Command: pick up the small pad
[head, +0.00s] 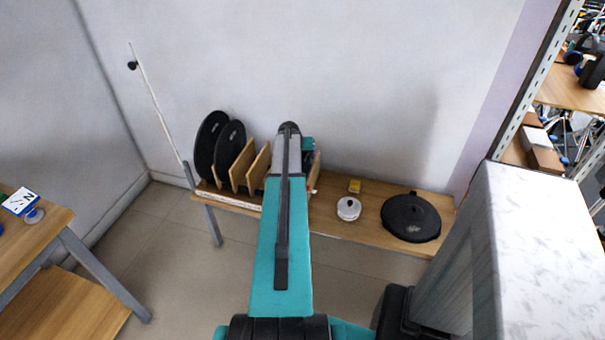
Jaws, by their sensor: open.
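Two black round pads stand on edge in a wooden slotted rack (240,176) at the left of the low bench. The left one (206,146) looks larger; the smaller pad (230,150) stands just right of it. A third black round pad (411,218) lies flat at the bench's right end. My teal arm reaches up the middle of the head view to the rack's right side. My gripper (311,158) is open at its far end, mostly hidden behind the arm, right of and apart from the upright pads. Its fingertips are not clear.
The low wooden bench (372,226) stands against a pale wall. A small white round item (348,208) and a yellow box (355,186) sit on it. A thin white pole (155,105) rises at left. A white-topped cabinet (545,240) stands at right, a wooden table (25,240) at left.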

